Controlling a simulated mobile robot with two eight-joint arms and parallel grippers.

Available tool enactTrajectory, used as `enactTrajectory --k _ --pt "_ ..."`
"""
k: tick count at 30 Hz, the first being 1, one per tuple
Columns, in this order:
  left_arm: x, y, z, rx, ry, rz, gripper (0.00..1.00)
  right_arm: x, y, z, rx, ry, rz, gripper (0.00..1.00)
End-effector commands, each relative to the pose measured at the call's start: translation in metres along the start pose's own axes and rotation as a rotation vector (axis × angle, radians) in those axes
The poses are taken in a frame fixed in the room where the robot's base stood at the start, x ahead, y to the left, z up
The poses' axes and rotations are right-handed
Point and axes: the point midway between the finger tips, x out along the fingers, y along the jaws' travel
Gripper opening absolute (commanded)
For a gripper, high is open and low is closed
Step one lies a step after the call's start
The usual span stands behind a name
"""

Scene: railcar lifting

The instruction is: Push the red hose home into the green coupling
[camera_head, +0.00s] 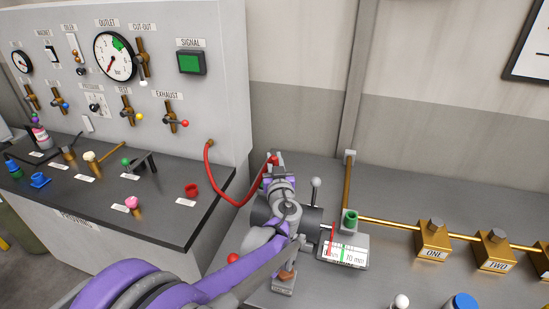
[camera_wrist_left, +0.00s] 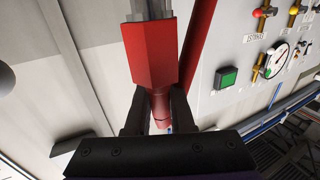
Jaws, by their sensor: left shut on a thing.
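The red hose (camera_head: 222,198) runs from a brass fitting on the grey panel, sags, and rises to my left gripper (camera_head: 273,162). In the left wrist view my left gripper (camera_wrist_left: 158,110) is shut on the red block-shaped end of the hose (camera_wrist_left: 152,55), with a length of hose (camera_wrist_left: 197,42) beside it. The green coupling (camera_head: 351,217) sits on a small grey block at the brass pipe, right of and nearer than my gripper in the head view. The hose end is apart from it. My wrist hides part of the bench. My right gripper is not in view.
A grey box with a 10 mm scale (camera_head: 343,253) stands just below the coupling. A lever with a grey ball (camera_head: 316,183) rises between arm and coupling. Brass blocks labelled ONE (camera_head: 432,243) and TWO (camera_head: 492,252) line the pipe. The bench behind the pipe is clear.

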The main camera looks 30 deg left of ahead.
Motion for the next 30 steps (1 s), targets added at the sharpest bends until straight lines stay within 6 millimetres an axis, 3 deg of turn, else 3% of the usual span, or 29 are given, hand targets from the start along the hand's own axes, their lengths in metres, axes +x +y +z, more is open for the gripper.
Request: enactTrajectory --k 23,24,30 --pt "0.000 0.000 0.019 0.001 0.000 0.000 0.00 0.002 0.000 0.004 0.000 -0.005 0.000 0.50" --pt "0.000 0.000 0.019 0.000 0.000 0.000 0.25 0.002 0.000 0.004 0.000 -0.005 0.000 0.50" --pt "0.000 0.000 0.019 0.000 0.000 0.000 0.56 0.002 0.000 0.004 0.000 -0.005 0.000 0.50"
